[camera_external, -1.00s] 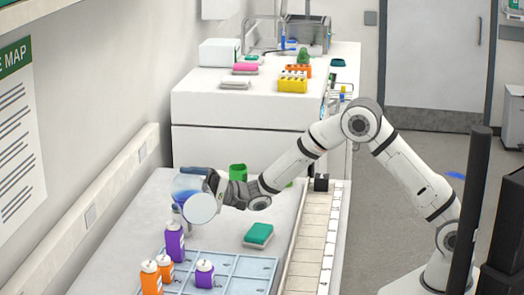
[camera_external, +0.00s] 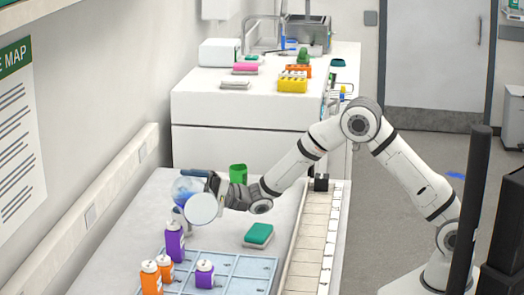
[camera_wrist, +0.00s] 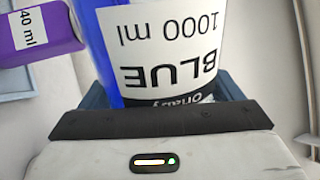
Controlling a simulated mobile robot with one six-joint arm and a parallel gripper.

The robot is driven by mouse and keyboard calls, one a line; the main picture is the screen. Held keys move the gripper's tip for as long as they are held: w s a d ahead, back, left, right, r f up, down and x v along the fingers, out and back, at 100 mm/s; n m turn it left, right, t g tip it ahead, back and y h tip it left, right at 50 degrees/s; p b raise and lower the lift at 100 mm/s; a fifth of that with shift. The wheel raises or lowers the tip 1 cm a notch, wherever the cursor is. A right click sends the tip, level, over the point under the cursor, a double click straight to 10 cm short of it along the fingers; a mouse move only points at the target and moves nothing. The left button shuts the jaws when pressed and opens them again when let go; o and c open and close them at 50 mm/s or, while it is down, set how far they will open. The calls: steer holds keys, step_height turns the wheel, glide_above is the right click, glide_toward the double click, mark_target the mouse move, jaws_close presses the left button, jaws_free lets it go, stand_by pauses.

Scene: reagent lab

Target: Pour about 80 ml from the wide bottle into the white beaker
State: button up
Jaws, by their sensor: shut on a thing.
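The wide bottle (camera_external: 188,190) is clear with blue in it, held tilted above the far left of the bench. In the wrist view the bottle (camera_wrist: 170,50) fills the jaws, and its label reads BLUE 1000 ml upside down. My gripper (camera_external: 212,184) is shut on it. A pale shape (camera_external: 178,214) shows below the bottle, partly covered; I cannot tell if it is the white beaker. A round white face (camera_external: 202,208) in front hides part of this area, so the bottle's mouth and any stream are not clear.
One purple bottle also shows in the wrist view (camera_wrist: 40,32). A green beaker (camera_external: 238,173) stands behind my gripper. A green sponge (camera_external: 258,234) lies on the bench.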

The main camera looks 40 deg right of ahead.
mark_target(181, 187)
steer(key=shift+s, duration=0.1)
steer(key=shift+s+a, duration=0.15)
steer(key=shift+s, duration=0.55)
steer(key=shift+f, duration=0.1)
steer(key=shift+f+m, duration=0.25)
steer(key=shift+m, duration=0.25)
stand_by(1.3)
steer(key=shift+s+a+r+n+b, duration=0.15)
steer(key=shift+r+n+b, duration=0.15)
steer(key=shift+r+n, duration=0.65)
steer(key=shift+s+f+n+g+b, duration=0.1)
steer(key=shift+f+n+g+b, duration=0.15)
steer(key=shift+n+b, duration=0.3)
steer(key=shift+s+f+n+g+b, duration=0.1)
steer(key=shift+n+g+b, duration=0.2)
steer(key=shift+n, duration=0.4)
steer(key=shift+s+r+n, duration=0.15)
steer(key=shift+r+n, duration=0.15)
steer(key=shift+n, duration=0.1)
steer(key=shift+n+g, duration=0.35)
steer(key=shift+n, duration=0.05)
steer(key=shift+r+n, duration=0.7)
steer(key=shift+r, duration=0.05)
